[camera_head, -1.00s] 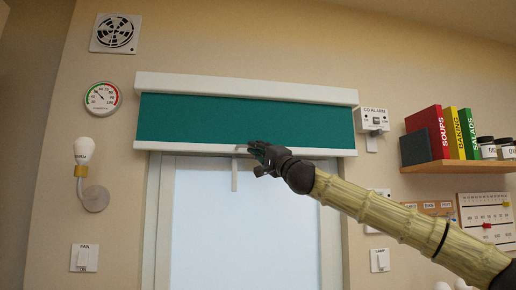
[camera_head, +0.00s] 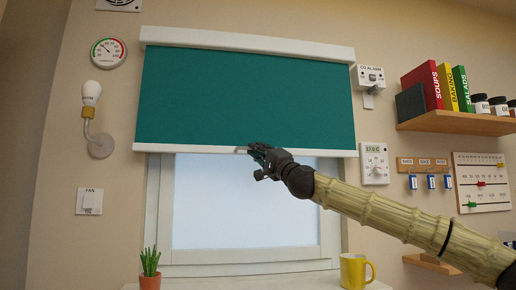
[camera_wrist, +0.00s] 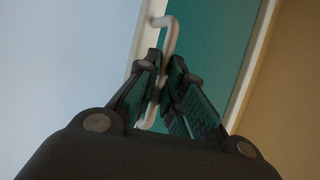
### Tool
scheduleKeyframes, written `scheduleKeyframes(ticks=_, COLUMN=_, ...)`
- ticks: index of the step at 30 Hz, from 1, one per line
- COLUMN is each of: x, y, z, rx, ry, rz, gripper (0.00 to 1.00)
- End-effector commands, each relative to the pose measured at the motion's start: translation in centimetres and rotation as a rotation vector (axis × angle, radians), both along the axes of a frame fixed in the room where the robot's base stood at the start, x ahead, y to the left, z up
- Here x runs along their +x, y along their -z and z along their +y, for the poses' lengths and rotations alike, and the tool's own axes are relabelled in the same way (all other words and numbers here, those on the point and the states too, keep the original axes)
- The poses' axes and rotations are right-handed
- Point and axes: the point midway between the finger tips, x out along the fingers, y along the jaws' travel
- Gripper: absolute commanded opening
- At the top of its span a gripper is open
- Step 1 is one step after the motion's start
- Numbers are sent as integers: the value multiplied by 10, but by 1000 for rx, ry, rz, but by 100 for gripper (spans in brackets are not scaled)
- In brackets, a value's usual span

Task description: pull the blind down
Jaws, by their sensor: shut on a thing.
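The green roller blind (camera_head: 245,100) hangs from a white box at the top of the window and covers about its upper half. Its white bottom bar (camera_head: 200,149) runs across the window, with bare pane below. My gripper (camera_head: 256,151) is at the middle of this bar. In the wrist view my gripper (camera_wrist: 164,88) is shut on a white, bent pull handle (camera_wrist: 168,35) at the bar, with the green cloth behind it. In the head view my fingers mostly hide the handle.
A cactus (camera_head: 150,262) and a yellow mug (camera_head: 353,270) stand on the sill (camera_head: 250,279) below. A wall lamp (camera_head: 91,95) is at left. A CO alarm (camera_head: 370,77), a thermostat (camera_head: 374,163) and a shelf (camera_head: 460,122) are at right. The space before the lower pane is free.

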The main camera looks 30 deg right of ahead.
Motion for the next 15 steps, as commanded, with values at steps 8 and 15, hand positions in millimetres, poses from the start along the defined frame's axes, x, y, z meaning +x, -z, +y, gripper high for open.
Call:
scheduleKeyframes(ticks=8, x=1, y=67, z=0, rx=-1, ry=0, rz=2, gripper=0)
scheduleKeyframes(ticks=15, x=0, y=118, z=0, rx=-1, ry=-1, rz=1, gripper=0)
